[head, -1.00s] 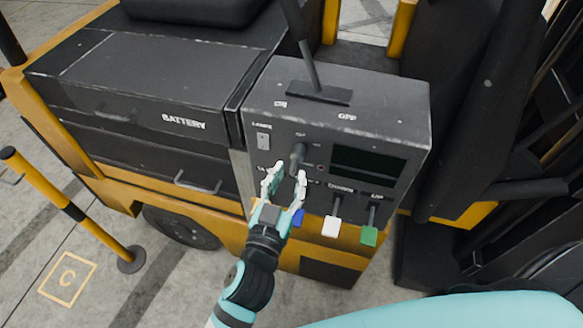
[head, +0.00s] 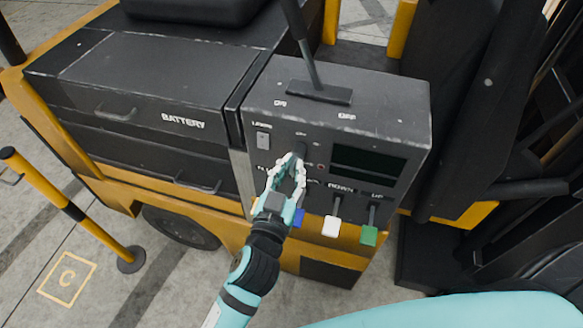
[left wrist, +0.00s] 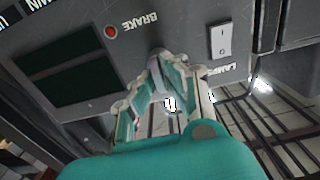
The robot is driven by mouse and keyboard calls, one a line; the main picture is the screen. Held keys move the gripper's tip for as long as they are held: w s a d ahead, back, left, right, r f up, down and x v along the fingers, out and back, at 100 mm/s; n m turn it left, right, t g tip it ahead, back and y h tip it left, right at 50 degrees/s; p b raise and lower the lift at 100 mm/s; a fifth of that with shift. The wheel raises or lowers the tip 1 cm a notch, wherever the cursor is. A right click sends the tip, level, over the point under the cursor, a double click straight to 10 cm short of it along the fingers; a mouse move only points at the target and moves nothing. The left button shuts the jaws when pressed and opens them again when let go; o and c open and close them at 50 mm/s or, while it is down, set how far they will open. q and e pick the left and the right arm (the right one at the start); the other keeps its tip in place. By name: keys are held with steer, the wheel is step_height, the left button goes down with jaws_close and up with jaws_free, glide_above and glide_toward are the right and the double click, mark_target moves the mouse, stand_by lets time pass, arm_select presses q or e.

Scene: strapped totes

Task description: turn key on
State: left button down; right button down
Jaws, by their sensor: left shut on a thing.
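The key (head: 301,149) is a dark grey grip on the front of the black control panel (head: 265,100), left of the dark display. My left gripper (head: 296,162) is shut on the key, its fingertips meeting around the key's lower part and hiding most of it. In the left wrist view the key (left wrist: 157,54) shows between the fingertips, close to the panel face. I cannot tell its exact turn angle. My right gripper is not in view.
A white lamp switch (head: 263,141) sits left of the key, and a dark display (head: 367,166) sits right. Below hang a white-tipped lever (head: 331,227) and a green-tipped lever (head: 370,236). A tall lever (head: 308,62) stands on top. A yellow post (head: 50,200) stands at left.

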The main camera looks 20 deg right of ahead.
arm_select(q)
steer(key=shift+m, duration=0.4)
steer(key=m+p, duration=0.1)
steer(key=m, duration=0.3)
steer(key=shift+d+m, duration=0.1)
steer(key=shift+m, duration=0.2)
steer(key=m+p, duration=0.1)
steer(key=m, duration=0.2)
steer(key=shift+s+m, duration=0.1)
steer(key=shift+m, duration=0.2)
steer(key=shift+f+m, duration=0.1)
steer(key=shift+m, duration=1.3)
steer(key=c, duration=1.4)
jaws_free()
steer(key=shift+c, duration=0.2)
steer(key=v, duration=1.2)
